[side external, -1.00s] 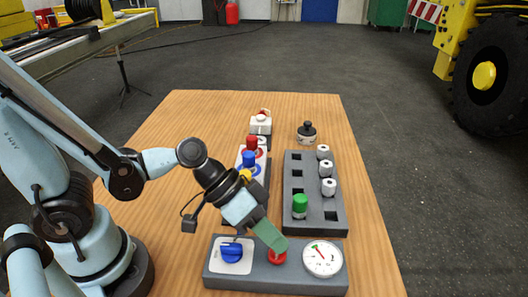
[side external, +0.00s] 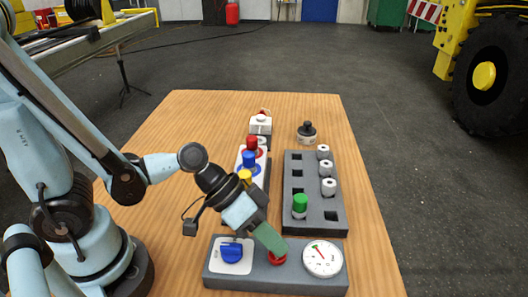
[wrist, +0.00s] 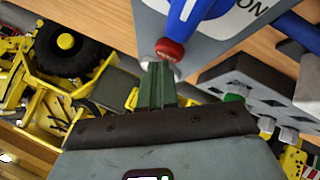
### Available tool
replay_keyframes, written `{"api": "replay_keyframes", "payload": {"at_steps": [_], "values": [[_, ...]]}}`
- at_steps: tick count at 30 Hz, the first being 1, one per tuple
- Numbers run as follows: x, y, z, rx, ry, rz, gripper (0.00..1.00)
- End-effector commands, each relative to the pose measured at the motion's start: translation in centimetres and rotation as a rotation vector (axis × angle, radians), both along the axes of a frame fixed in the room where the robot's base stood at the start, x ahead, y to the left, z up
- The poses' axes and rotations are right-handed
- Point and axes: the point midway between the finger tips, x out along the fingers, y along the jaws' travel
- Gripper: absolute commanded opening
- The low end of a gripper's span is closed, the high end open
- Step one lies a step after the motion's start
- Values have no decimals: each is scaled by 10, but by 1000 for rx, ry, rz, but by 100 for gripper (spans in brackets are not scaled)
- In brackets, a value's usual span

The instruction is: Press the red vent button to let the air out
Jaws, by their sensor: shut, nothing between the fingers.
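The red vent button (side external: 277,259) is on the grey control box (side external: 285,279) at the near end of the table, between a blue knob (side external: 231,252) and a round white gauge (side external: 322,257) with a red needle. My gripper (side external: 279,250) is shut and empty, its green fingers tilted down onto the button and covering part of it. They appear to touch it, though how far it is pressed in cannot be told. In the wrist view the red button (wrist: 170,48) is right at the fingertips (wrist: 158,70), with the blue knob (wrist: 188,22) beyond.
Behind the box, a grey rack (side external: 315,215) holds a green-capped part (side external: 300,205) and several white cylinders. A white panel (side external: 252,165) with red, blue and yellow parts stands left of it. A black-topped knob (side external: 307,133) is farther back. The table's right side is clear.

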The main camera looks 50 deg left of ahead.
Motion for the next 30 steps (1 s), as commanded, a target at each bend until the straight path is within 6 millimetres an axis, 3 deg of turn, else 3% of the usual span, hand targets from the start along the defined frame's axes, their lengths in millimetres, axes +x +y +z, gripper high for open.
{"api": "replay_keyframes", "payload": {"at_steps": [18, 30], "values": [[0, 0, -3, 0, 1, -1, 0], [-1, 0, 13, 0, 1, -1, 0]]}}
